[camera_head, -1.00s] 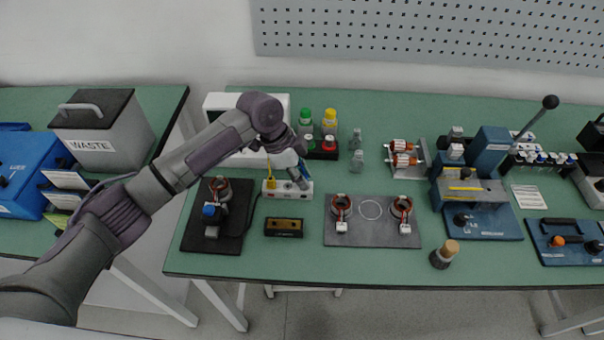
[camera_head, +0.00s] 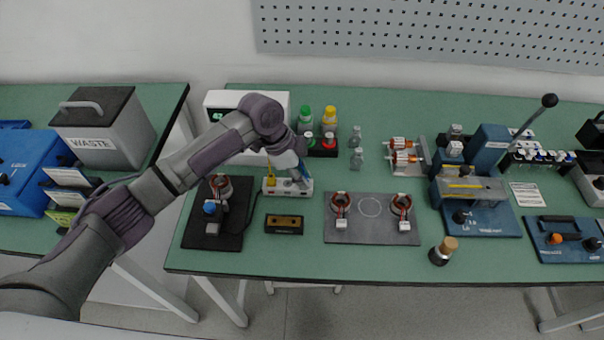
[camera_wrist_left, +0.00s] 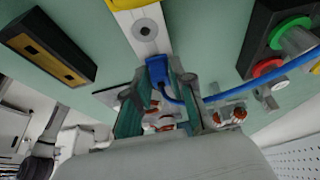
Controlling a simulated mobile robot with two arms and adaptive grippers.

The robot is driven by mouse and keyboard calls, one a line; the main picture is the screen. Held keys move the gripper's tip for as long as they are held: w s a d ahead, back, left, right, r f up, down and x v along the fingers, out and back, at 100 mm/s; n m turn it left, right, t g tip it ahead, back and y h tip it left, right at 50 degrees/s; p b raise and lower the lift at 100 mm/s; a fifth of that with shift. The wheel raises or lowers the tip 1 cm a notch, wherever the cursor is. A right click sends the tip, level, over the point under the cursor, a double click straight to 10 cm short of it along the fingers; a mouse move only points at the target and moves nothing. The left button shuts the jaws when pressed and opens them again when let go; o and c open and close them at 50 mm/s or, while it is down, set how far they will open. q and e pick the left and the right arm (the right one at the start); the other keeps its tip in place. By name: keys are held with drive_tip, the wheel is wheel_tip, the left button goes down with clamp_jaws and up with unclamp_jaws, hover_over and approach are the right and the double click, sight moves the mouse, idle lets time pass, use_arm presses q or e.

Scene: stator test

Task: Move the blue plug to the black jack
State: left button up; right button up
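The blue plug (camera_wrist_left: 157,68) sits between the fingertips of my left gripper (camera_wrist_left: 156,72), with its blue cable running off to the right. The fingers lie close on both sides of it and look shut on it. The plug is at the white jack strip (camera_wrist_left: 128,22); I cannot tell if it is seated or just above. A round grey jack with a dark centre (camera_wrist_left: 145,30) lies on the strip between the blue plug and a yellow plug (camera_wrist_left: 120,4). In the head view my left gripper (camera_head: 300,178) is over the strip's right end. My right gripper is not in view.
A black case with a yellow face (camera_head: 284,224) lies in front of the strip. A dark mat with a motor part (camera_head: 232,238) is to the left, and a grey mat with two coils (camera_head: 371,232) is to the right. Colored-cap bottles (camera_head: 329,120) stand behind.

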use_arm(q)
drive_tip(key=o, duration=0.5)
drive_tip(key=v, duration=1.2)
idle(0.6)
